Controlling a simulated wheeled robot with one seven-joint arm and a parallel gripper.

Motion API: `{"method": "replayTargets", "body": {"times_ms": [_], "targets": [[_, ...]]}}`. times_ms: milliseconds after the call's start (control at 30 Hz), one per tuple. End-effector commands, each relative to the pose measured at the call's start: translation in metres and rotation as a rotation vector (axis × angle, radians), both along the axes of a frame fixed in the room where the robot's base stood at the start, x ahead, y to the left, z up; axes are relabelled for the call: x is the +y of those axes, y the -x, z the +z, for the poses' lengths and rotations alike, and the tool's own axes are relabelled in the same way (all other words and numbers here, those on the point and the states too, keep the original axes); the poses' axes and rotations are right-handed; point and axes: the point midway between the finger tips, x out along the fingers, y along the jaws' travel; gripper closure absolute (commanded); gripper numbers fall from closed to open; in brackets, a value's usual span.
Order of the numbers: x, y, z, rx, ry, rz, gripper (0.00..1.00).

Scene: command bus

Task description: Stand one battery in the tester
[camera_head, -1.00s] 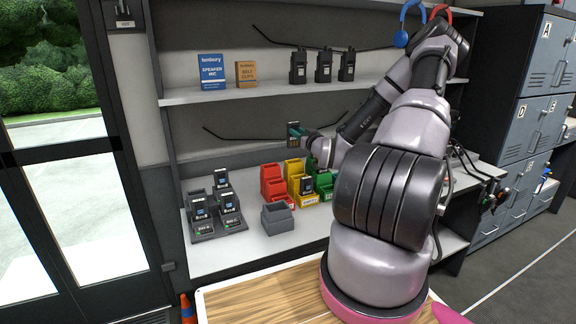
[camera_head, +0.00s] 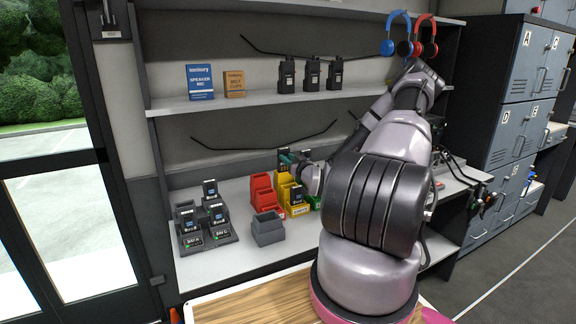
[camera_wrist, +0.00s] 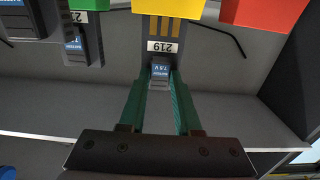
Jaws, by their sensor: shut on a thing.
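My gripper (camera_head: 290,160) is over the shelf counter, just above and in front of the yellow bins. Its green fingers (camera_wrist: 160,85) are shut on a dark battery (camera_wrist: 163,42) with gold contacts and labels "219" and "7.5 V". The held battery also shows in the head view as a dark block (camera_head: 283,156). A grey empty-looking holder (camera_head: 268,230) stands on the counter front; I cannot tell whether it is the tester. A dark bay unit (camera_head: 192,243) at left holds several upright batteries (camera_head: 214,212).
Red bins (camera_head: 263,196) and yellow bins (camera_head: 284,186) stand behind the grey holder, with a battery (camera_head: 298,196) in one. Radios (camera_head: 312,76) and two boxes (camera_head: 200,82) stand on the upper shelf above. Counter between the bay unit and the holder is clear.

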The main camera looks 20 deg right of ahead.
Motion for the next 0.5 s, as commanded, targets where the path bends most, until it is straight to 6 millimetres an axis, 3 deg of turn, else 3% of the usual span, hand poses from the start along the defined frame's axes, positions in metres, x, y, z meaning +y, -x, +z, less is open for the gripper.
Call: {"method": "replayTargets", "body": {"times_ms": [133, 500], "targets": [[0.001, 0.000, -0.021, -0.001, -0.001, 0.000, 1.00], [0.000, 0.000, -0.025, -0.001, 0.000, 0.000, 1.00]]}}
